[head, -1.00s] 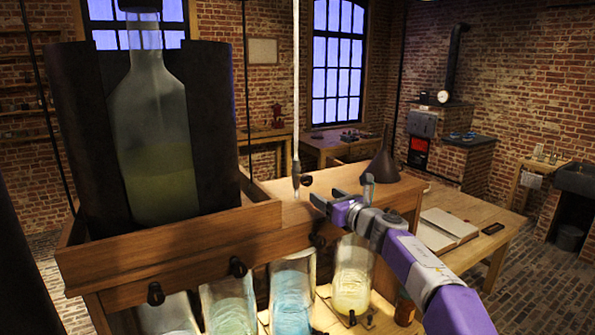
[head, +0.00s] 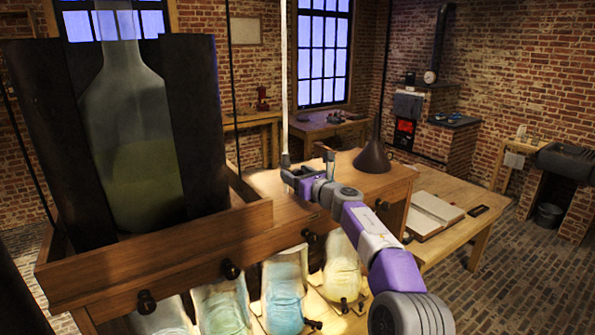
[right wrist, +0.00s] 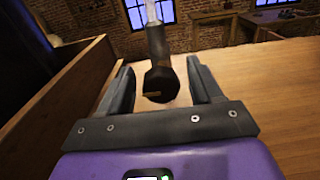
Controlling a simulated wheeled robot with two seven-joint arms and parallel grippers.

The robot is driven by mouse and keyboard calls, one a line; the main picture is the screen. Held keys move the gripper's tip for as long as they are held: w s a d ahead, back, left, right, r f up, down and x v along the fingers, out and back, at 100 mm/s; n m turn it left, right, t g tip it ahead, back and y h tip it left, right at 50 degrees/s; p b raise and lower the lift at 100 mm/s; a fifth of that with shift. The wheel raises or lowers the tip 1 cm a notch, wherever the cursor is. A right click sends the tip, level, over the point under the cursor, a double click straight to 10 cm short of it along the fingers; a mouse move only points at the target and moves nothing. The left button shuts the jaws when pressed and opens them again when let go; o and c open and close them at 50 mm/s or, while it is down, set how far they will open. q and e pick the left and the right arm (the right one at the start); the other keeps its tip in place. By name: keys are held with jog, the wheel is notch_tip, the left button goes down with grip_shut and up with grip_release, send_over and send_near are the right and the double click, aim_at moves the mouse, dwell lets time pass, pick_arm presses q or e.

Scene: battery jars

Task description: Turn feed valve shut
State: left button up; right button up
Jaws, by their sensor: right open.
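The feed valve (head: 285,160) is at the lower end of a pale vertical pipe (head: 284,85) that hangs over the wooden bench top. In the right wrist view its dark round knob (right wrist: 159,82) has a small brass-coloured mark and sits between my fingers. My right gripper (head: 307,169) is open at the valve, one finger on each side of the knob, with gaps visible in the wrist view (right wrist: 162,85). In the head view the gripper partly hides the knob. My left gripper is not in view.
A large bottle (head: 135,145) stands in a dark holder at left, behind a wooden rim (head: 150,240). A dark funnel (head: 373,157) stands just right of my gripper. Several glass jars (head: 285,290) sit below the bench. An open book (head: 432,213) lies on the right table.

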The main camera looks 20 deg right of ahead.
jog(key=shift+w, duration=0.1)
jog(key=c, duration=1)
jog(key=shift+r+m, duration=0.1)
jog(key=shift+m, duration=0.3)
jog(key=m+p, duration=0.3)
jog(key=m, duration=0.1)
jog(key=shift+r+m, duration=0.1)
jog(key=shift+m, duration=0.2)
jog(key=m+p, duration=0.2)
jog(key=m, duration=0.2)
jog(key=shift+d, duration=0.15)
jog(key=m+p, duration=0.3)
jog(key=m, duration=0.2)
jog(key=shift+m+p, duration=0.9)
jog(key=shift+m, duration=0.9)
jog(key=shift+f, duration=0.2)
